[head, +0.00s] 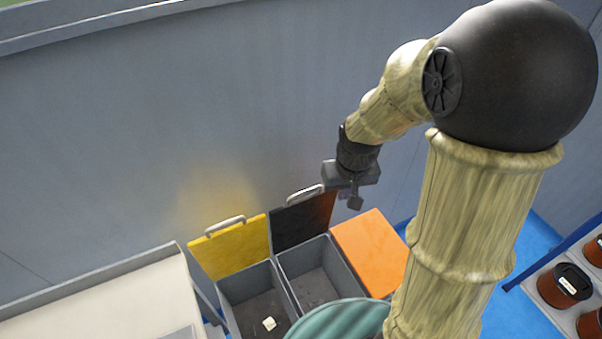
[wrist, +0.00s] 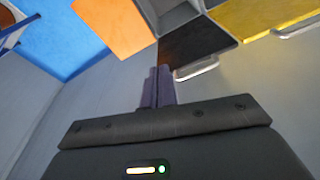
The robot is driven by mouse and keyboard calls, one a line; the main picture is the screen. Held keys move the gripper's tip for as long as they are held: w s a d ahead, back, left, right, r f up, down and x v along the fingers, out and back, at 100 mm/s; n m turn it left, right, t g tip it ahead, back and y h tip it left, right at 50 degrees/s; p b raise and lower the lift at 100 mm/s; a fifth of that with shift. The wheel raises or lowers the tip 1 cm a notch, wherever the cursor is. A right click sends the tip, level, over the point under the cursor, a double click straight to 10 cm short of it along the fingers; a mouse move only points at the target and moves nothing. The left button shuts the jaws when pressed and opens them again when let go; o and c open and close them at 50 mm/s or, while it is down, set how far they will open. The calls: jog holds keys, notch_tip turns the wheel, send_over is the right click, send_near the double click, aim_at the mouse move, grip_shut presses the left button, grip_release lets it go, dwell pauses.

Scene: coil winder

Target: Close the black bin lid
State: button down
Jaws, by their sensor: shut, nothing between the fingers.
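The black bin lid (head: 300,222) stands open, tilted up against the grey wall behind its bin, with a metal handle (head: 305,195) on its top edge. The open bin under it (head: 318,272) looks empty. My gripper (head: 354,203) is shut and empty, just to the right of the lid's upper edge and above the orange lid. In the wrist view my shut fingers (wrist: 158,88) point toward the black lid (wrist: 195,45) and its handle (wrist: 196,69). I cannot tell whether they touch the lid.
The yellow lid (head: 230,248) on the left is also open, with a small white item (head: 269,323) in its bin. The orange lid (head: 370,250) on the right is closed. A pale table (head: 110,300) stands at left, and a shelf with brown spools (head: 565,285) at right.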

jog(key=w+a+r+n+g+p, duration=0.1)
jog(key=w+a+r+n+p, duration=0.1)
jog(key=w+a+p, duration=0.6)
jog(key=w+a+n, duration=0.1)
jog(key=w+a, duration=0.1)
jog(key=w, duration=0.4)
jog(key=shift+w+a+g, duration=0.15)
jog(key=shift+a+g, duration=0.15)
jog(key=shift+a, duration=0.05)
jog(key=s+d+f+p, duration=0.1)
jog(key=s+f+p, duration=0.2)
jog(key=f+p, duration=0.4)
notch_tip(320, 180, down, 4)
jog(key=shift+d+f, duration=0.1)
jog(key=shift+d, duration=0.1)
jog(key=shift+s, duration=0.2)
